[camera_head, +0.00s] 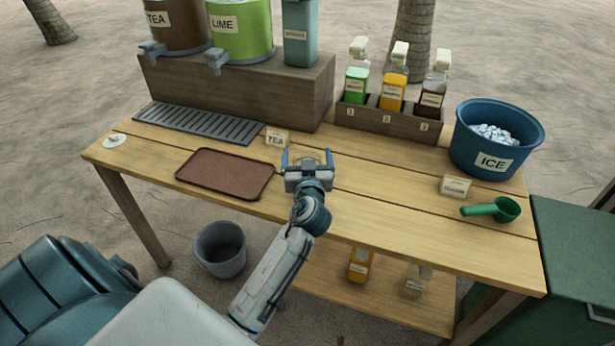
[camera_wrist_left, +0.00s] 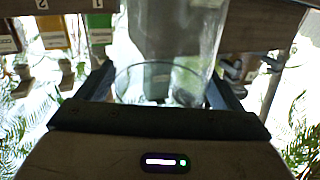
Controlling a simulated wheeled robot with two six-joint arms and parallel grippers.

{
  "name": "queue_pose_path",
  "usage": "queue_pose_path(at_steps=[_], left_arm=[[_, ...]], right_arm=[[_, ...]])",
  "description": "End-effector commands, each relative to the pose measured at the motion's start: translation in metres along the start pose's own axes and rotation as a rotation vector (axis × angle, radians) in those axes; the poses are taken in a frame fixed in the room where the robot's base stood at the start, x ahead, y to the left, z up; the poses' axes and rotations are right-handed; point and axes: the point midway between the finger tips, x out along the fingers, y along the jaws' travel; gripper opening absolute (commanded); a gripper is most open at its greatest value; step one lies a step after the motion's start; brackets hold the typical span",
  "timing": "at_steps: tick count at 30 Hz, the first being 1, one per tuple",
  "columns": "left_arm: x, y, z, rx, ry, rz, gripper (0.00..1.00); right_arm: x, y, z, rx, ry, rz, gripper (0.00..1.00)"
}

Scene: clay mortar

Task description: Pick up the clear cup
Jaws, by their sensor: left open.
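The clear cup (camera_wrist_left: 170,50) shows large in the left wrist view, see-through, with a round edge near the gripper's palm. My left gripper (camera_head: 307,157) is over the middle of the table, just right of the TEA card. Its two fingers (camera_wrist_left: 160,88) are open, one on each side of the cup. I cannot tell whether either finger touches it. In the head view the cup is faint between the fingers and mostly hidden by the gripper. My right gripper is not in view.
A brown tray (camera_head: 226,173) lies left of the gripper, with the TEA card (camera_head: 276,138) behind. A syrup rack (camera_head: 388,121) and a blue ice bucket (camera_head: 470,150) stand back right. A green scoop (camera_head: 505,209) lies at the right.

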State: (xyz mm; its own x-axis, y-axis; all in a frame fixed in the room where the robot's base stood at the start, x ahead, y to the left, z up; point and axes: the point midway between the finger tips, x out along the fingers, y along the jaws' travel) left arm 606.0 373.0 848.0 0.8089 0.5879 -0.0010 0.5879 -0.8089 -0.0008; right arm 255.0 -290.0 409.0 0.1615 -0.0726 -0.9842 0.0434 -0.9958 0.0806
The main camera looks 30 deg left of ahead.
Motion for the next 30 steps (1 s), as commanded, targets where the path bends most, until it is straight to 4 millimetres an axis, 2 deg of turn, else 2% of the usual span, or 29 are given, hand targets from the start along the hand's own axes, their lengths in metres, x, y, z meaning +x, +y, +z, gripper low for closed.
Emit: queue_pose_path(at_steps=[5,12,14,23,30], left_arm=[[0.0,0.0,0.0,-0.001,0.0,0.0,0.85],[0.0,0.0,0.0,-0.001,0.0,0.0,0.38],[0.0,0.0,0.0,-0.001,0.0,0.0,0.29],[0.0,0.0,-0.003,-0.001,0.001,0.0,0.28],[0.0,0.0,-0.025,-0.004,0.004,0.0,0.28]], right_arm=[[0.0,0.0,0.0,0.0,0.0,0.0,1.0],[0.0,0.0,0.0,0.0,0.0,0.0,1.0],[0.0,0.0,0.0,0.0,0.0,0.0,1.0],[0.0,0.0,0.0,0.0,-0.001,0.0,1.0],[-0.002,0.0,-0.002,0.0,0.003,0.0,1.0]])
